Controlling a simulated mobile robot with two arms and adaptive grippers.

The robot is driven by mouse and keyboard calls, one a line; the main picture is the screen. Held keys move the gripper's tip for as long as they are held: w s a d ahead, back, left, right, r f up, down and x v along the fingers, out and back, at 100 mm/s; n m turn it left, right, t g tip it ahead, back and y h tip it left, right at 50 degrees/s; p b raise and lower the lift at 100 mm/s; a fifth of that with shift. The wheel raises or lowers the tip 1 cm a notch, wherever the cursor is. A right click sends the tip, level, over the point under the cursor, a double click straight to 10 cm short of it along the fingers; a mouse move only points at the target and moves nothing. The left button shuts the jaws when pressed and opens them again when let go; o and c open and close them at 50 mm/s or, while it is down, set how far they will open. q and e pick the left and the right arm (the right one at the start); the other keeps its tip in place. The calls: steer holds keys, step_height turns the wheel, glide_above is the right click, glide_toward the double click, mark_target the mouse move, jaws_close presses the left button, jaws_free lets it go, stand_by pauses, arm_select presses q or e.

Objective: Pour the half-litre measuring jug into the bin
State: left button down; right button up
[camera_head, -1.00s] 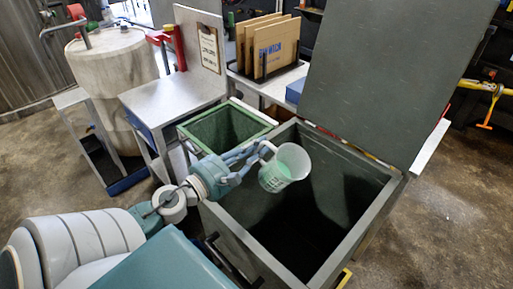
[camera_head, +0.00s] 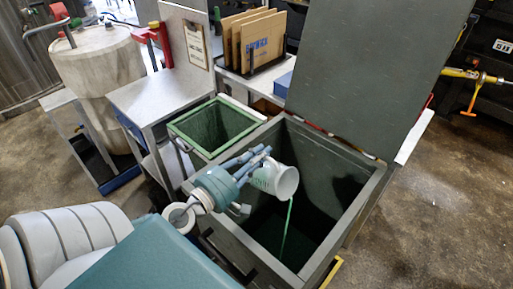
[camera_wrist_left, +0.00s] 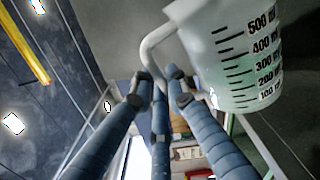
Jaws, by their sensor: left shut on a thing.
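The white measuring jug (camera_head: 280,180) is tilted over the big grey bin (camera_head: 360,200), its mouth toward the right. A thin green stream (camera_head: 287,225) runs from its mouth down into the dark inside of the bin. My left gripper (camera_head: 262,162) is shut on the jug's handle. In the left wrist view the fingers (camera_wrist_left: 160,95) close around the handle, and the jug (camera_wrist_left: 235,50) shows black marks up to 500 ml. My right gripper is not in view.
The bin's lid (camera_head: 380,80) stands open behind it. A smaller green-rimmed bin (camera_head: 215,128) stands to its left. A grey table (camera_head: 160,95), cardboard sheets in a rack (camera_head: 262,40) and a pale drum (camera_head: 100,70) are further back. Floor is clear at right.

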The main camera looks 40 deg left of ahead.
mark_target(275, 166)
arm_select(q)
steer(key=shift+d+f+m+p, duration=0.15)
steer(key=shift+d+m+p, duration=0.35)
steer(key=shift+m, duration=0.3)
steer(key=shift+d+f+m+p, duration=0.2)
steer(key=shift+d+m+p, duration=0.3)
steer(key=shift+d+m, duration=0.2)
steer(key=shift+s+d+r+m+p, duration=0.15)
steer(key=shift+d+m+p, duration=0.15)
steer(key=shift+m+p, duration=0.25)
steer(key=shift+d+r+m+p, duration=0.25)
steer(key=shift+d+m+p, duration=0.7)
steer(key=shift+m+p, duration=0.4)
steer(key=shift+d, duration=0.1)
steer(key=shift+f, duration=0.1)
